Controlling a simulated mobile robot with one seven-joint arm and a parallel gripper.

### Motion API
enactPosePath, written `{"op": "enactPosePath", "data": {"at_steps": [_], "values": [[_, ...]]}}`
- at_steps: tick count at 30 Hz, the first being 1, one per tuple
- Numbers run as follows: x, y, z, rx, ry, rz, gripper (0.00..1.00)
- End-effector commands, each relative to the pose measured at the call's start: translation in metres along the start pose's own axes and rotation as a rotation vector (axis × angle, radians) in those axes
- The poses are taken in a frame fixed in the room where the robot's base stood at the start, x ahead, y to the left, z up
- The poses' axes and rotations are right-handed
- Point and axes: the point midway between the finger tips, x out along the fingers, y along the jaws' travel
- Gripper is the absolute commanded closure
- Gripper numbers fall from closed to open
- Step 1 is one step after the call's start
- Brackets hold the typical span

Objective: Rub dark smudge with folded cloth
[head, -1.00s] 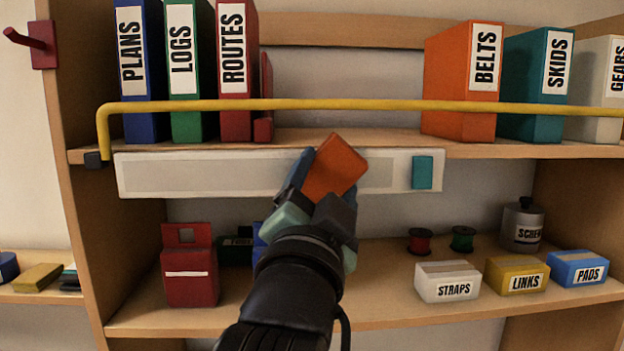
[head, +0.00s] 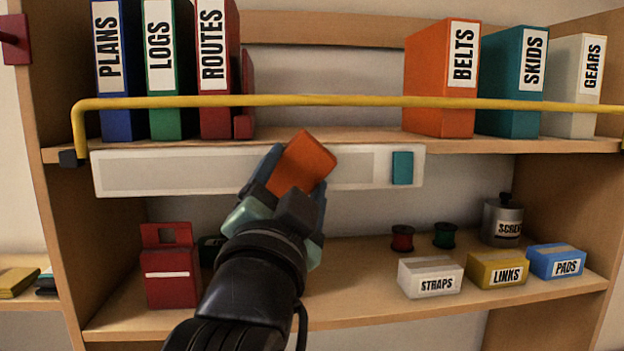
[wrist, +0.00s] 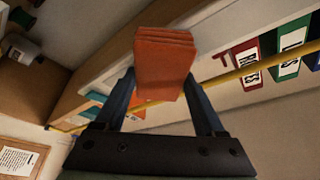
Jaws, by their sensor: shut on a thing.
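My gripper (head: 290,180) is shut on a folded orange cloth (head: 306,160), which shows its stacked layers in the wrist view (wrist: 165,62). The gripper is in front of the white strip (head: 215,170) along the front of the upper shelf. The cloth overlaps this strip in the head view, and I cannot tell whether it touches it. No dark smudge shows; the cloth and gripper hide part of the strip. A teal patch (head: 402,168) is at the strip's right end.
A yellow rail (head: 340,102) runs across the upper shelf just above the cloth, in front of several binders (head: 440,80). Below, a red holder (head: 170,265) stands at left and small boxes (head: 430,278) at right. The lower shelf's middle has free room.

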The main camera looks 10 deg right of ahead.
Motion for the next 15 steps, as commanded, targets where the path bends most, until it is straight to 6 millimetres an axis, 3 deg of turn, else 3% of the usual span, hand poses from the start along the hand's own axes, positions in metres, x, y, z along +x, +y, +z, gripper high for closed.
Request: {"op": "enactPosePath", "data": {"at_steps": [15], "values": [[-0.007, -0.026, 0.024, 0.000, -0.001, -0.002, 0.73]]}}
